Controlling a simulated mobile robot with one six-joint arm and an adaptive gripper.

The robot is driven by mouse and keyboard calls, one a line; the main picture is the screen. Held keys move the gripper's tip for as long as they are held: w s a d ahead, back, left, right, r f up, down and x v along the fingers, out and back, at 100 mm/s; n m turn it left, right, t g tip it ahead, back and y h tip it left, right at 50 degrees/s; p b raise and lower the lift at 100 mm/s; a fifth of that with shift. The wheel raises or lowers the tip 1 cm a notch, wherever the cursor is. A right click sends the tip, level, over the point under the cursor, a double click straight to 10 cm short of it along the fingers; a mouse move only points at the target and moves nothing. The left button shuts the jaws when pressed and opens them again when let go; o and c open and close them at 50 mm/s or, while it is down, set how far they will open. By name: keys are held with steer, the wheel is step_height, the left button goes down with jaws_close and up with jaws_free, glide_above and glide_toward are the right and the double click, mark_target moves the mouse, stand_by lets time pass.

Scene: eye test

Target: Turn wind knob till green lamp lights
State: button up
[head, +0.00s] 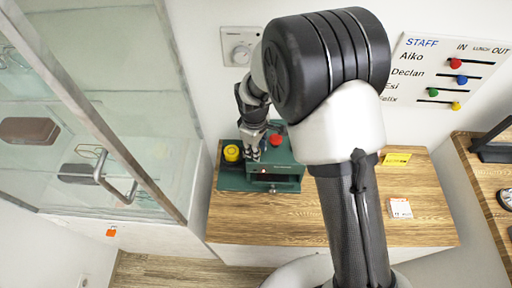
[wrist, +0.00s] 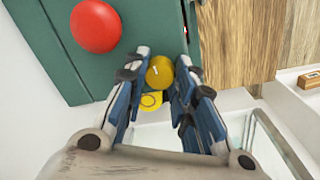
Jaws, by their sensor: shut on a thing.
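A green device (head: 289,184) stands on the wooden top, with a red button (head: 276,139) on it; the button also shows at upper left in the wrist view (wrist: 95,26). My gripper (head: 254,155) reaches down onto the device, left of the red button. In the wrist view, my gripper (wrist: 160,80) is shut on a round yellow knob (wrist: 160,70) with a small pale mark. The head view hides this knob behind the fingers. Another yellow round part (head: 232,153) sits at the device's left end. I cannot make out a green lamp.
A glass cabinet (head: 110,150) with a handle stands at left, close to the device. The front wooden top is clear.

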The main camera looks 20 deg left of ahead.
steer(key=m, duration=0.4)
steer(key=shift+m, duration=0.4)
steer(key=m, duration=0.9)
steer(key=shift+g, duration=0.3)
steer(key=m, duration=0.4)
steer(key=shift+w+m, duration=0.1)
steer(key=shift+m, duration=0.2)
steer(key=m, duration=0.9)
steer(key=shift+g, duration=0.3)
steer(key=m, duration=0.4)
steer(key=shift+p, duration=0.35)
steer(key=shift+m+p, duration=0.3)
steer(key=shift+m, duration=1.8)
